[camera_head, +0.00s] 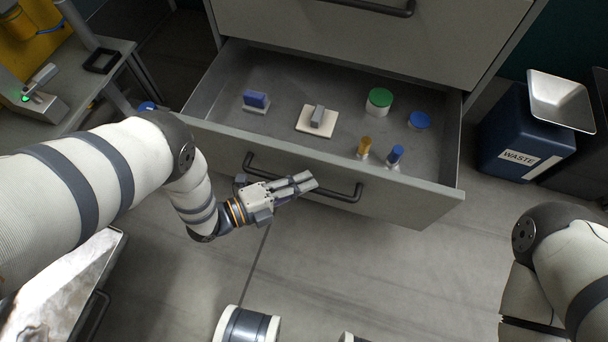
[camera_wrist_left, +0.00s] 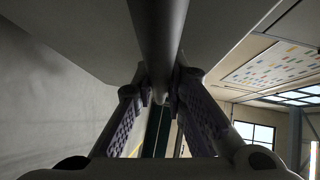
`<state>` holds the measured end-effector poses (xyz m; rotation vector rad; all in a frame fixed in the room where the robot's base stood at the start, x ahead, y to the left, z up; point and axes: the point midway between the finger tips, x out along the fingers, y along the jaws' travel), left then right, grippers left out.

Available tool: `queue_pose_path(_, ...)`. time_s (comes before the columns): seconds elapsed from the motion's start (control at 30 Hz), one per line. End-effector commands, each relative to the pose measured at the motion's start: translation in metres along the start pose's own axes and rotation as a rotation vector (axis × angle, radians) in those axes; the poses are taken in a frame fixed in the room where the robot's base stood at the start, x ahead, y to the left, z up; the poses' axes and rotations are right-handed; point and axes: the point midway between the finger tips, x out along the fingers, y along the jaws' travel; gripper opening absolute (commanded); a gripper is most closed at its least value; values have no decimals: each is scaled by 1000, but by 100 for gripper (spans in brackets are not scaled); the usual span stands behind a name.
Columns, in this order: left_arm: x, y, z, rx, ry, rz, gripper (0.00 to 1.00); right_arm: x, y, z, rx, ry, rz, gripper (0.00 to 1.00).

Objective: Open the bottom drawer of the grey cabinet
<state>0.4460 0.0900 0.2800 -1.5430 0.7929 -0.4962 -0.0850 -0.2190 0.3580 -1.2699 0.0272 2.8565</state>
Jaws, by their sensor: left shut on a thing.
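The bottom drawer (camera_head: 410,196) of the grey cabinet (camera_head: 440,35) stands pulled out, with its inside showing. Its dark bar handle (camera_head: 345,196) runs across the front. My left gripper (camera_head: 305,184) is at the handle, and its fingers cover the middle of the bar. In the left wrist view the bar (camera_wrist_left: 158,40) runs between the two fingers, and the gripper (camera_wrist_left: 160,95) is shut on it. My right arm shows at the lower right, but its gripper is not in view.
The drawer holds a blue block (camera_head: 256,99), a white pad with a grey piece (camera_head: 317,118), a green-lidded jar (camera_head: 379,99), a blue lid (camera_head: 419,120) and two small bottles. A blue waste bin (camera_head: 515,135) stands right of the drawer. A table (camera_head: 85,80) stands at left.

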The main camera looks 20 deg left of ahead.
Motion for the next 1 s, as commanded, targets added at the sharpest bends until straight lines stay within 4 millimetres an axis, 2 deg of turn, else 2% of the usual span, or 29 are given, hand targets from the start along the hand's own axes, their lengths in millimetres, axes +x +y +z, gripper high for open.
queue_pose_path(0.53,-5,2,-5,1,1,0,0,-2,0,1,0,3,0,40)
queue_pose_path(0.57,-5,2,-5,2,1,1,14,-2,0,1,0,3,0,40)
queue_pose_path(0.6,-5,2,-5,1,1,0,24,-2,0,1,0,3,0,40)
queue_pose_path(0.63,-4,2,-5,1,1,0,30,-2,0,1,0,3,0,40)
queue_pose_path(0.67,-4,2,-5,1,1,0,33,-2,0,1,0,3,0,40)
queue_pose_path(0.9,-4,1,-4,0,1,0,33,-2,0,2,1,2,0,40)
queue_pose_path(1.0,-11,2,-4,0,0,2,33,-2,0,2,1,2,0,40)
